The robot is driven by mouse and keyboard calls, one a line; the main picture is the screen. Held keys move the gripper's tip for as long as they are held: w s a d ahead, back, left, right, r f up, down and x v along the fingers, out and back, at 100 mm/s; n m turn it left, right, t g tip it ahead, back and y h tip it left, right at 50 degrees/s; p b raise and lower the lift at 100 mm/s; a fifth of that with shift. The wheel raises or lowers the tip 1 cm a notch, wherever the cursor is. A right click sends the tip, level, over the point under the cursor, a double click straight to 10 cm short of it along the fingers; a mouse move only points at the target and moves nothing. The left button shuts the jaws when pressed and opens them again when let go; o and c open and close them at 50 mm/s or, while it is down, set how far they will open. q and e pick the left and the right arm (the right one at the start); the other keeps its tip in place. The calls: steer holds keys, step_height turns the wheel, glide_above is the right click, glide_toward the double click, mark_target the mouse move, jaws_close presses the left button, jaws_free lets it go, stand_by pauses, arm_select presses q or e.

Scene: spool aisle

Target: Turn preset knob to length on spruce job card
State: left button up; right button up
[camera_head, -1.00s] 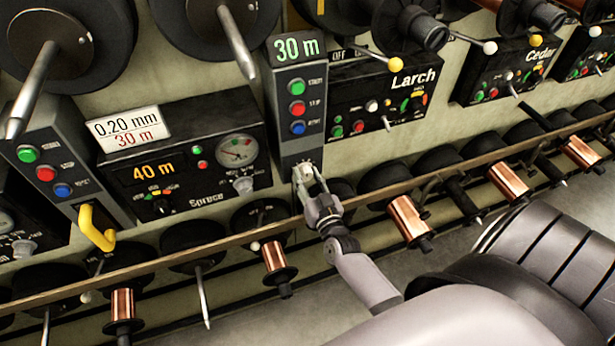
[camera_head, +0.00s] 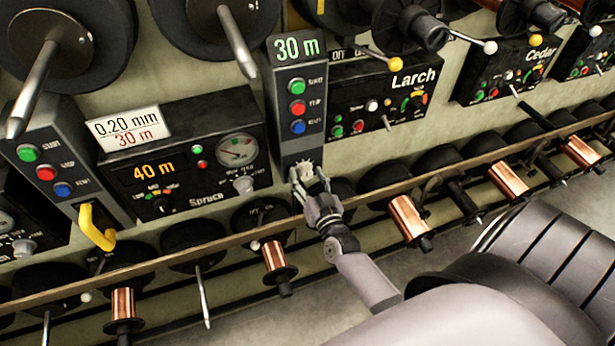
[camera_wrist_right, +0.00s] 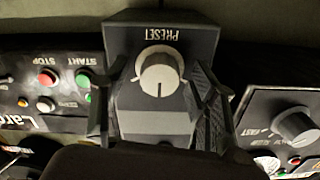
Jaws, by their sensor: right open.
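The preset knob (camera_head: 304,170) is a pale round knob at the foot of a grey control column (camera_head: 298,131). In the right wrist view the knob (camera_wrist_right: 160,75) sits under the word PRESET, with a dark pointer line. The column's display (camera_head: 297,47) reads 30 m. In the wrist view the fingers (camera_wrist_right: 160,105) stand either side of the knob. My left gripper is not in view.
The Spruce panel (camera_head: 205,185) shows 40 m. Green, red and blue buttons (camera_head: 298,107) line the column above the knob. A yellow handle (camera_head: 95,228) sticks out at left.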

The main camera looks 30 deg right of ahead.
steer(key=v, duration=1.2)
steer(key=shift+f, duration=0.1)
steer(key=s+a+f+n+g+y, duration=0.1)
steer(key=s+a+f+g+y, duration=0.15)
steer(key=f, duration=0.55)
steer(key=s+a+f+n+g+y, duration=0.1)
steer(key=s+a+f+n+g, duration=0.15)
steer(key=f, duration=0.65)
steer(key=s+a+f+n+g+y, duration=0.1)
steer(key=s+a+f+g, duration=0.15)
steer(key=f, duration=0.55)
steer(key=s+f+n+g, duration=0.1)
steer(key=s+f+g, duration=0.3)
steer(key=s+f, duration=0.4)
steer(key=s+d+f+n+g, duration=0.1)
steer(key=s+f+g, duration=0.4)
steer(key=s, duration=1.2)
step_height(320, 180, down, 4)
steer(key=shift+s+d+n, duration=0.2)
steer(key=shift+d+n, duration=0.1)
steer(key=shift+n, duration=0.15)
steer(key=shift+c, duration=0.3)
